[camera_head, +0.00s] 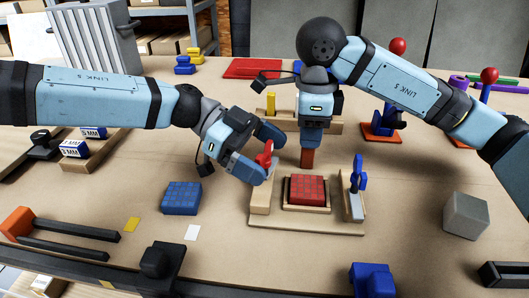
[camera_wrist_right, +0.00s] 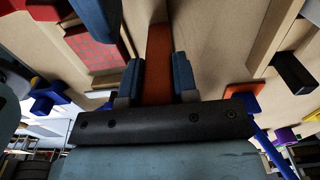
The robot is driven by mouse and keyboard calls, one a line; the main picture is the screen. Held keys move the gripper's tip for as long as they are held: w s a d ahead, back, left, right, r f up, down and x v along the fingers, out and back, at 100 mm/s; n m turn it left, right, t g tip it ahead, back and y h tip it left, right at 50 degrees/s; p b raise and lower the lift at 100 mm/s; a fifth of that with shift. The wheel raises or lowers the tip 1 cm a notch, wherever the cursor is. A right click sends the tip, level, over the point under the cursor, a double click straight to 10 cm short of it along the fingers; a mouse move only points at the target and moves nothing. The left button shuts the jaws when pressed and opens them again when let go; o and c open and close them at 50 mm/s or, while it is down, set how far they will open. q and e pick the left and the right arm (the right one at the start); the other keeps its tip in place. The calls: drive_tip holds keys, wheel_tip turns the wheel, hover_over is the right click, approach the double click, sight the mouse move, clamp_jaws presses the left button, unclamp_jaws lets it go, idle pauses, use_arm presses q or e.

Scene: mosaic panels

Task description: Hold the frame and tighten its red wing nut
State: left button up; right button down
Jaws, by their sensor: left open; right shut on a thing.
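The wooden frame (camera_head: 340,228) lies on the table with a red mosaic panel (camera_head: 307,190) in its middle; the panel also shows in the right wrist view (camera_wrist_right: 95,48). The red wing nut (camera_head: 265,157) is at the frame's left block, and a blue wing nut (camera_head: 358,172) stands at its right one. My left gripper (camera_head: 260,152) is open, its fingers on either side of the red wing nut; contact is unclear. My right gripper (camera_head: 311,138) points down, shut on a reddish-brown bar (camera_head: 307,158) behind the red panel. The bar shows between its fingers in the wrist view (camera_wrist_right: 158,62).
A blue mosaic panel (camera_head: 182,198) lies left of the frame, and a grey cube (camera_head: 466,215) stands to the right. Posts with red balls (camera_head: 397,47) stand behind. A wooden rail (camera_head: 331,127) with yellow and blue pieces is behind my right gripper. Table between frame and cube is clear.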

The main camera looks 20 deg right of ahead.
use_arm(q)
drive_tip(key=c, duration=0.9)
drive_tip(key=shift+c, duration=0.2)
drive_tip(key=shift+d+m+g, duration=0.1)
drive_tip(key=shift+m+g, duration=0.2)
drive_tip(key=m+g+y, duration=0.2)
drive_tip(key=m+y, duration=0.1)
drive_tip(key=shift+m+y, duration=0.3)
drive_tip(key=m+g+y, duration=0.2)
drive_tip(key=m+y, duration=0.2)
drive_tip(key=y, duration=0.1)
drive_tip(key=shift+s+m, duration=0.1)
drive_tip(key=shift+m, duration=0.2)
drive_tip(key=shift+y, duration=0.3)
drive_tip(key=o, duration=0.9)
